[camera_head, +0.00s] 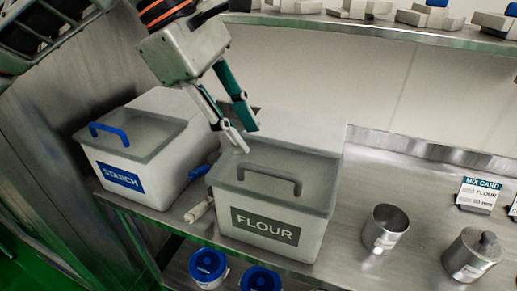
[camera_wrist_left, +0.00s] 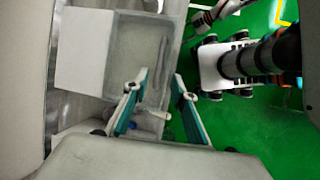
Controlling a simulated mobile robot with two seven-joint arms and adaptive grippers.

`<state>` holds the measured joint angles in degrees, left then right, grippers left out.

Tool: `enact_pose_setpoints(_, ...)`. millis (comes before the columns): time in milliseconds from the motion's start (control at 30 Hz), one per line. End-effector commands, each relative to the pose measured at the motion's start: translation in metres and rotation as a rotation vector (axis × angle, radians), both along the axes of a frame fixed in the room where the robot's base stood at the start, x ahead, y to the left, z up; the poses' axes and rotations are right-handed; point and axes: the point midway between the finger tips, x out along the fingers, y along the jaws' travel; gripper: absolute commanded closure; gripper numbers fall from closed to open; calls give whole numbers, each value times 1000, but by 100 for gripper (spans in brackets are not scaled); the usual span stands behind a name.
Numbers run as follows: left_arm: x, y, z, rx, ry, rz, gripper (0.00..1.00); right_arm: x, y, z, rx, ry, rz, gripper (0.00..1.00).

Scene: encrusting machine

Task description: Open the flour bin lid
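The flour bin (camera_head: 266,232) is a white box with a dark FLOUR label on its front. Its grey, see-through-looking lid (camera_head: 250,172) lies shut on the front part of the top and has a dark grey handle (camera_head: 270,178). My left gripper (camera_head: 249,139) is open and empty above the back left of the lid, apart from the handle. In the left wrist view the open fingers (camera_wrist_left: 156,88) show in front of a grey lid (camera_wrist_left: 128,50) with a bar handle (camera_wrist_left: 162,60). My right gripper is not seen.
The starch bin (camera_head: 118,180) with a blue handle stands to the left. A blue-and-white tool (camera_head: 199,210) lies between the bins. A metal cup (camera_head: 386,226) and a metal canister (camera_head: 472,255) stand to the right. A shelf (camera_head: 380,28) runs above; blue-lidded tubs (camera_head: 208,265) sit below.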

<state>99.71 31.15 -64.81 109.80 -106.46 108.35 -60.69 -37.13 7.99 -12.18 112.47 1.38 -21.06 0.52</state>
Motion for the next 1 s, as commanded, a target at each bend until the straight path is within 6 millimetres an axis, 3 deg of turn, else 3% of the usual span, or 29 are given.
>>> enact_pose_setpoints(167,2,-2,-10,15,-8,3,74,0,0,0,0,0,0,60)
enact_pose_setpoints(600,4,-28,-64,11,-6,2,74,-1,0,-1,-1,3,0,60)
enact_pose_setpoints(1000,5,-30,-70,10,-7,3,76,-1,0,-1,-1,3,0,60)
